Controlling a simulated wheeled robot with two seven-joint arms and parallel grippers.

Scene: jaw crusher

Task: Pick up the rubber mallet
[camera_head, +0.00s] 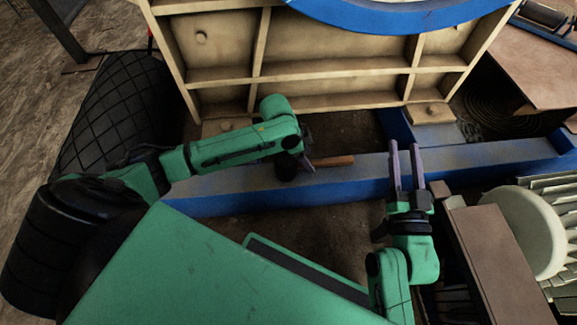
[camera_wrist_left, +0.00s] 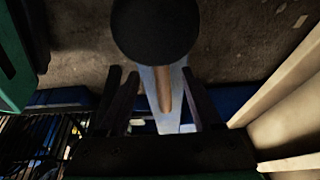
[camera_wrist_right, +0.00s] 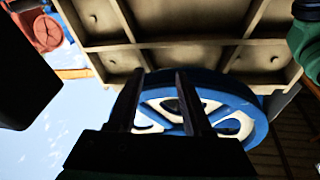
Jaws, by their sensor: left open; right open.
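The rubber mallet has a round black head (camera_head: 287,166) and a wooden handle (camera_head: 335,161). It is at the blue beam, with the handle pointing right. In the left wrist view the mallet's dark head (camera_wrist_left: 155,28) looms large and its handle (camera_wrist_left: 164,92) shows between my fingers. My left gripper (camera_head: 308,163) is open at the mallet, with its fingers on either side of the handle in the wrist view; I cannot tell whether they touch it. My right gripper (camera_head: 405,148) is open and empty, right of the handle; it also shows in the right wrist view (camera_wrist_right: 160,75).
The blue beam (camera_head: 225,198) crosses the middle. The ribbed cream crusher body (camera_head: 330,89) stands just behind it, with a blue-rimmed wheel (camera_head: 390,14) above. A black mesh-patterned cylinder (camera_head: 115,110) is at left. Brown plates (camera_head: 500,262) and a pale disc (camera_head: 525,232) crowd the right.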

